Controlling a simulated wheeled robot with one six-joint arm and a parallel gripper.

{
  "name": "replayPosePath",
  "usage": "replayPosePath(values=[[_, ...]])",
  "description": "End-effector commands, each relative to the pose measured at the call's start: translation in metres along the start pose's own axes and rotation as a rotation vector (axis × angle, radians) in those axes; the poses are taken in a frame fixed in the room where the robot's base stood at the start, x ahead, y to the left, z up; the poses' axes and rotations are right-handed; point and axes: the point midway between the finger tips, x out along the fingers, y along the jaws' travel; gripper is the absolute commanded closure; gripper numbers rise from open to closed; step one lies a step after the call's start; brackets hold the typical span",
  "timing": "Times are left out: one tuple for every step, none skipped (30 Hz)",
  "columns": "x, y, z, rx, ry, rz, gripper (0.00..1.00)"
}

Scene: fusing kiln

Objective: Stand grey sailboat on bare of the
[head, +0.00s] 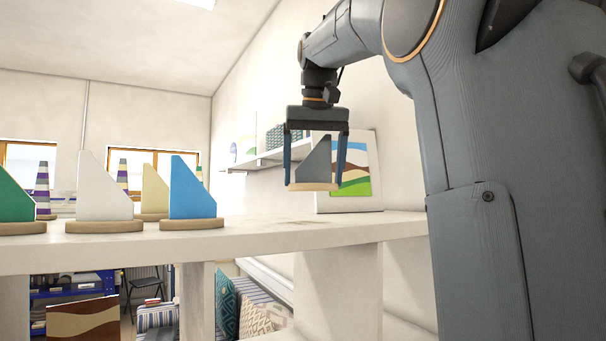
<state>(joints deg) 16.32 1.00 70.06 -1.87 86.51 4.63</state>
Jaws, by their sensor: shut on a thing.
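The grey sailboat (313,164), a grey sail shape on a round wooden base, hangs upright between the fingers of my gripper (315,172). My gripper is shut on it, pointing down. The sailboat appears above the white shelf top (340,228), near its right part, with its base apart from the surface. Further left on the shelf top stand a blue sailboat (191,188), a white sailboat (104,190), a cream sailboat (154,192) and a green sailboat (14,200), each on a wooden base.
Striped cones (42,190) stand behind the sailboats. A landscape picture (357,178) leans at the wall behind my gripper. A wall shelf (265,158) is further back. The shelf top between the blue sailboat and the picture looks bare. Cushions (228,300) lie below.

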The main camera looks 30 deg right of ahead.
Motion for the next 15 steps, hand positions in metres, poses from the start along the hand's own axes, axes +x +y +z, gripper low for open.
replayPosePath(values=[[-0.001, -0.0018, 0.0, -0.003, 0.002, -0.001, 0.48], [-0.001, -0.0029, 0.0001, -0.005, 0.002, -0.002, 0.48], [-0.001, -0.0046, 0.0002, -0.008, 0.002, -0.003, 0.48], [-0.001, -0.0057, 0.0003, -0.01, 0.001, -0.004, 0.48], [-0.001, -0.0067, 0.0004, -0.012, 0.001, -0.005, 0.48], [-0.001, -0.0078, 0.0005, -0.014, 0.001, -0.006, 0.48], [-0.001, -0.0083, 0.0005, -0.015, 0.001, -0.006, 0.48], [-0.001, -0.0087, 0.0006, -0.015, 0.001, -0.006, 0.48], [-0.0011, -0.009, 0.0007, -0.016, 0.001, -0.007, 0.48], [-0.0013, -0.009, 0.0008, -0.016, 0.001, -0.007, 0.48], [-0.0015, -0.009, 0.001, -0.016, 0.001, -0.007, 0.48], [-0.002, -0.0089, 0.0013, -0.016, 0.002, -0.007, 0.48], [-0.0024, -0.0087, 0.0017, -0.015, 0.002, -0.007, 0.48], [-0.0029, -0.0085, 0.0022, -0.015, 0.002, -0.007, 0.48], [-0.0035, -0.0082, 0.0032, -0.015, 0.001, -0.007, 0.48]])
